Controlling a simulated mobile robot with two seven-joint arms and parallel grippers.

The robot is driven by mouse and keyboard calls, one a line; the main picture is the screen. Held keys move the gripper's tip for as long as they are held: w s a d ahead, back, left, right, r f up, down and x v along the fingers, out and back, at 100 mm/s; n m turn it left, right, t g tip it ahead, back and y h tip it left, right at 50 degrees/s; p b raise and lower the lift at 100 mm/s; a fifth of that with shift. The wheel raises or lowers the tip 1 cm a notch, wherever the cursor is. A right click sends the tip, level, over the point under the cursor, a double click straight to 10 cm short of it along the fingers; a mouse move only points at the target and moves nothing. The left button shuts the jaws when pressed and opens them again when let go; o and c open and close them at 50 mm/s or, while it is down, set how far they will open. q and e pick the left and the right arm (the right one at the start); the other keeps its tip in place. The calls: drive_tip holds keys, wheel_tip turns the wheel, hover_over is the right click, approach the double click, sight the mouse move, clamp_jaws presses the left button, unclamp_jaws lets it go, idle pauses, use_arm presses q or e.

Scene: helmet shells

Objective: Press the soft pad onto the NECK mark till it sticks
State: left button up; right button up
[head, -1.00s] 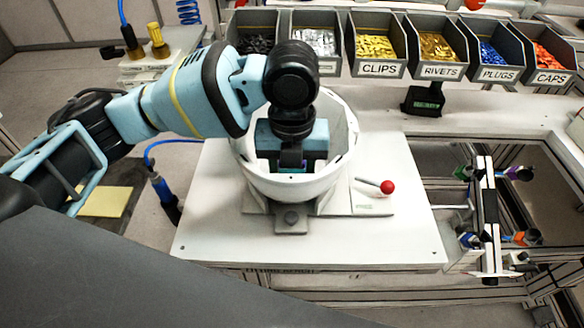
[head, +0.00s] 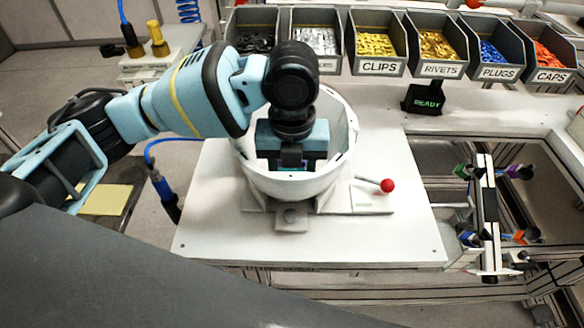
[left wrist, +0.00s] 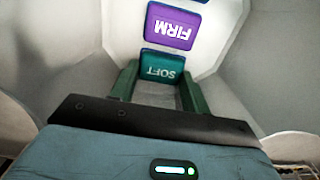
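The white helmet shell (head: 291,186) sits open side up on a stand in the head view. My left gripper (left wrist: 160,82) reaches down inside it. In the left wrist view its two green fingers flank the teal pad marked SOFT (left wrist: 163,68), seemingly shut on its edges. The pad lies at or very near the shell's inner wall; I cannot tell whether it touches. A purple pad marked FIRM (left wrist: 172,25) sits on the wall just beyond it, with part of another blue pad at the top edge. The NECK mark is not visible. My right gripper is out of view.
A red-knobbed lever (head: 387,185) stands right of the shell on the white bench top (head: 408,235). A small display (head: 426,101) reads READY. Labelled bins (head: 380,68) line the back. A blue-hosed tool (head: 163,187) hangs at the left.

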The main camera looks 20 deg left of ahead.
use_arm(q)
drive_tip(key=o, duration=0.4)
drive_tip(key=shift+f, duration=0.1)
drive_tip(key=shift+o, duration=0.2)
wheel_tip(320, 180, up, 8)
drive_tip(key=shift+w, duration=0.1)
